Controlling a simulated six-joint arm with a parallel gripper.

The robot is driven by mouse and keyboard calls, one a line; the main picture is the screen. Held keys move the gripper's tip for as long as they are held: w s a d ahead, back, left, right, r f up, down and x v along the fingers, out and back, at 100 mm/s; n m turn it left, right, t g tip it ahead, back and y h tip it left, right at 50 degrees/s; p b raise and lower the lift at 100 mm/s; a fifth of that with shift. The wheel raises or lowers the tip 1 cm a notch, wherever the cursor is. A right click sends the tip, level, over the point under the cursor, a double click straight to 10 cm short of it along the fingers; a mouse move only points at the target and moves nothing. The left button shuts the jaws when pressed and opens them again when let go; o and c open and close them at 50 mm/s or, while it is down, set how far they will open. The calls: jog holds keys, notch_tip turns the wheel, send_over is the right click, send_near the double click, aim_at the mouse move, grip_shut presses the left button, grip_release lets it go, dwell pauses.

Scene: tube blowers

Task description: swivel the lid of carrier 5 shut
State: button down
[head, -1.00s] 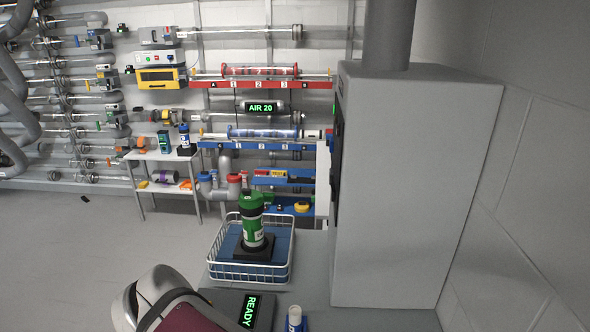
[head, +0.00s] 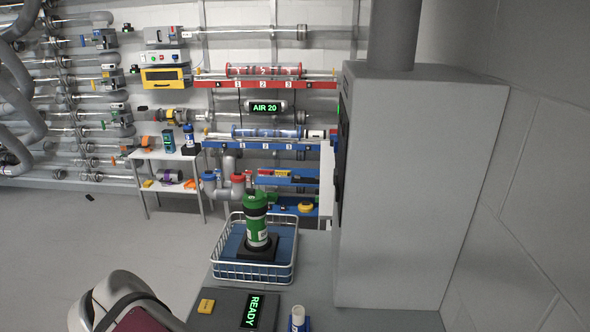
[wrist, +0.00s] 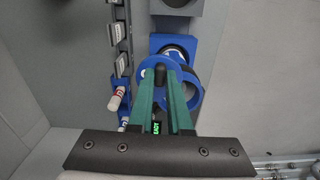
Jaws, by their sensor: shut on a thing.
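In the wrist view a blue carrier with a round, dark open mouth (wrist: 189,96) is seen from above; no number is readable on it. Its blue round lid (wrist: 145,86) lies offset to the left, only partly over the mouth. My gripper (wrist: 160,80) has green fingers shut on a black knob (wrist: 160,73) at the lid. The fingers hide part of lid and mouth. The head view does not show my gripper or this carrier, only part of my arm at the bottom left.
A green carrier (head: 257,228) stands upright on a black base in a white wire basket (head: 293,270). A big grey cabinet (head: 415,190) blocks the right. The wrist view shows a slotted rack (wrist: 121,45).

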jog(key=m, duration=0.1)
jog(key=a+m, duration=0.1)
jog(key=m, duration=0.1)
jog(key=a+m, duration=0.1)
jog(key=shift+w+m, duration=0.2)
jog(key=shift+m, duration=0.1)
jog(key=m, duration=0.2)
jog(key=w+a+m, duration=0.1)
jog(key=m, duration=0.1)
jog(key=shift+w+a+m, duration=0.1)
jog(key=shift+a+m, duration=0.05)
jog(key=shift+m, duration=0.15)
jog(key=shift+w+a+m, duration=0.2)
jog(key=shift+w+m, duration=0.3)
jog(key=shift+m, duration=0.85)
jog(key=shift+w+a+m, duration=0.15)
jog(key=shift+w+m, duration=0.35)
jog(key=shift+m, duration=0.9)
jog(key=shift+w+a+m, duration=0.2)
jog(key=shift+w+m, duration=0.3)
jog(key=shift+m, duration=0.85)
jog(key=c, duration=0.8)
grip_release()
jog(key=shift+c, duration=0.2)
jog(key=shift+r, duration=0.1)
